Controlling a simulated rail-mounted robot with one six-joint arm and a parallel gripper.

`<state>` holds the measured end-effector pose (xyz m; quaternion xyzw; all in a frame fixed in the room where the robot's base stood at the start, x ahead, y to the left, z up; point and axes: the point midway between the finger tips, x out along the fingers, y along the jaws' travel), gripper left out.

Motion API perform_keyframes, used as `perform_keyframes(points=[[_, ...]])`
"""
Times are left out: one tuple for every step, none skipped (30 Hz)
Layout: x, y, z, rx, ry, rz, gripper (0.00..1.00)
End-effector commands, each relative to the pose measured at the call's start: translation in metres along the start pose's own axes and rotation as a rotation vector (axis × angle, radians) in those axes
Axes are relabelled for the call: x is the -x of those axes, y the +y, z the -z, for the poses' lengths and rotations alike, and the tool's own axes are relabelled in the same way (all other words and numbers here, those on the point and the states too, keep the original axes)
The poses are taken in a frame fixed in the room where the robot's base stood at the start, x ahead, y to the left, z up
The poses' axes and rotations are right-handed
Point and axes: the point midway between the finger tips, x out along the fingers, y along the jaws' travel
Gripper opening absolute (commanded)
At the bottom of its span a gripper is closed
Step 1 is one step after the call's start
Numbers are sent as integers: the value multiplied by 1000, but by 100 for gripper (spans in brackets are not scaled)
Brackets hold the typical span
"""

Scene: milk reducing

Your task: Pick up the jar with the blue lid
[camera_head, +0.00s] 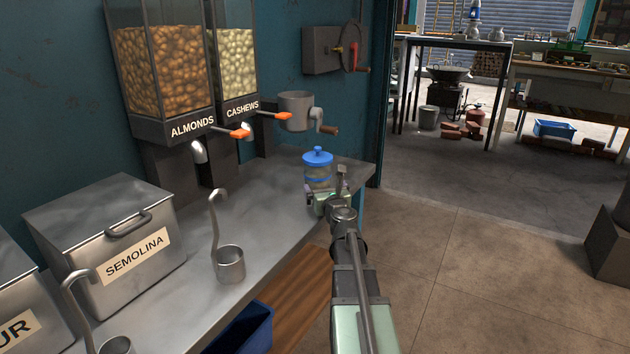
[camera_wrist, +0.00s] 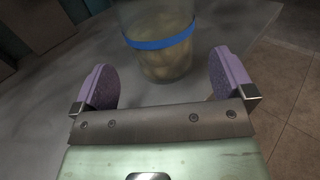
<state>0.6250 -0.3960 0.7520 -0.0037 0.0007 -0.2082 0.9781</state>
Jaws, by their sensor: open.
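The jar (camera_head: 317,174) with the blue lid (camera_head: 317,155) stands upright on the metal counter, near its right end. It is clear glass with a blue band around it. In the wrist view the jar (camera_wrist: 166,62) shows pale contents below the band, and its top is cut off by the frame edge. My gripper (camera_head: 326,196) is at the near side of the jar. In the wrist view my gripper (camera_wrist: 160,80) is open, with one purple-padded finger on each side and the jar just ahead of the gap between them. Nothing is held.
The metal counter (camera_head: 262,205) holds a semolina bin (camera_head: 105,245) and a ladle (camera_head: 229,263) left of my arm. Almond and cashew dispensers (camera_head: 180,75) and a grey grinder (camera_head: 296,110) are on the wall side behind. Open floor (camera_head: 470,260) lies to the right.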

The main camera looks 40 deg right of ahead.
Motion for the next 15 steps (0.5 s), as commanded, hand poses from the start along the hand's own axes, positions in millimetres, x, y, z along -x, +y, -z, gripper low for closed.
perform_keyframes(points=[[-13, 0, 0, 0, 0, -1, 100], [-17, 0, 0, 0, 0, -1, 100], [-20, 0, 0, 1, 0, -1, 100], [-21, 0, 0, 1, 0, -1, 100], [-20, 1, 0, 1, 0, -1, 100], [-20, 1, 0, 1, 0, -1, 100], [-22, 1, 0, 1, 0, -1, 100], [-24, 1, 0, 1, 0, -2, 100], [-30, 0, 0, 1, 0, -2, 100], [-35, 0, 0, 1, 0, -2, 100], [-41, 0, 0, 1, 0, -3, 100], [-50, 0, 0, 1, 0, -3, 100], [-56, 0, 0, 1, 0, -3, 100], [-62, 0, 0, 1, 0, -2, 100], [-68, 0, 0, 1, 0, -2, 100]])
